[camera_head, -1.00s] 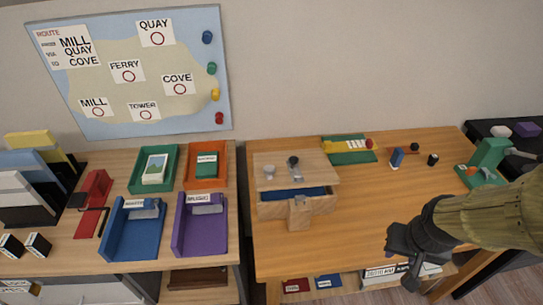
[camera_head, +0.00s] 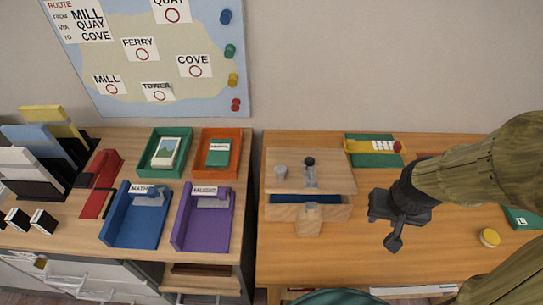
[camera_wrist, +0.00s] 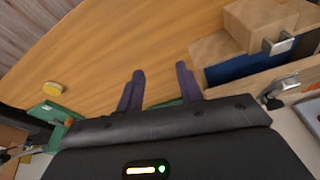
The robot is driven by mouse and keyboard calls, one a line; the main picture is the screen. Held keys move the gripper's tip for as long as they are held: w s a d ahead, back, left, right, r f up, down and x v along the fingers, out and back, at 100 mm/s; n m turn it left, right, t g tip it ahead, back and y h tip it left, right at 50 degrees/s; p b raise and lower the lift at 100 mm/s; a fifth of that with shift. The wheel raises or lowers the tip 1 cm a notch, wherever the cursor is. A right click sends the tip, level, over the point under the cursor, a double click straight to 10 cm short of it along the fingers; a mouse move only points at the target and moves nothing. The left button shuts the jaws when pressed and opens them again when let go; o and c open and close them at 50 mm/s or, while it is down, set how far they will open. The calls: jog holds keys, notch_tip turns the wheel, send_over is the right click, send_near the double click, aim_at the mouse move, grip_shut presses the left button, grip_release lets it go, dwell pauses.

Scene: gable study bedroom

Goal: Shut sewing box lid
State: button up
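The wooden sewing box (camera_head: 283,212) stands on the right-hand desk, left of my gripper. A light wooden panel (camera_head: 335,183) forms its upper part, and a dark blue strip (camera_head: 290,199) shows between this panel and the front wall. A wooden block with a metal fitting (camera_head: 309,226) sticks out at the front. In the wrist view the box's blue part (camera_wrist: 240,66) and block (camera_wrist: 262,22) are at upper right. Whether the panel is the lid, I cannot tell. My gripper (camera_head: 388,228) is open and empty, apart from the box; its fingers also show in the wrist view (camera_wrist: 160,80).
A grey cup (camera_head: 280,172) and a black-knobbed metal piece (camera_head: 310,172) are at the panel. A green board (camera_head: 375,158) lies behind. A yellow round thing (camera_head: 490,238) is at right. Blue (camera_head: 150,230) and purple (camera_head: 190,235) trays stand left. Desk between box and gripper is clear.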

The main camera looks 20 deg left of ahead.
jog(key=shift+w, duration=0.25)
jog(key=shift+o, duration=0.4)
jog(key=shift+s, duration=0.2)
jog(key=shift+o, duration=1.3)
jog(key=shift+r, duration=0.1)
notch_tip(320, 180, up, 19)
jog(key=g+p, duration=0.3)
jog(key=p, duration=0.3)
send_over(281, 169)
jog(key=a, duration=0.1)
jog(key=shift+r+h, duration=0.15)
jog(key=shift+h, duration=0.15)
jog(key=shift+a, duration=0.1)
jog(key=f, duration=0.5)
jog(key=f+b, duration=0.1)
jog(key=f, duration=0.5)
jog(key=d+f, duration=0.1)
jog(key=f, duration=0.5)
jog(key=shift+f+b, duration=0.2)
jog(key=shift+b, duration=0.15)
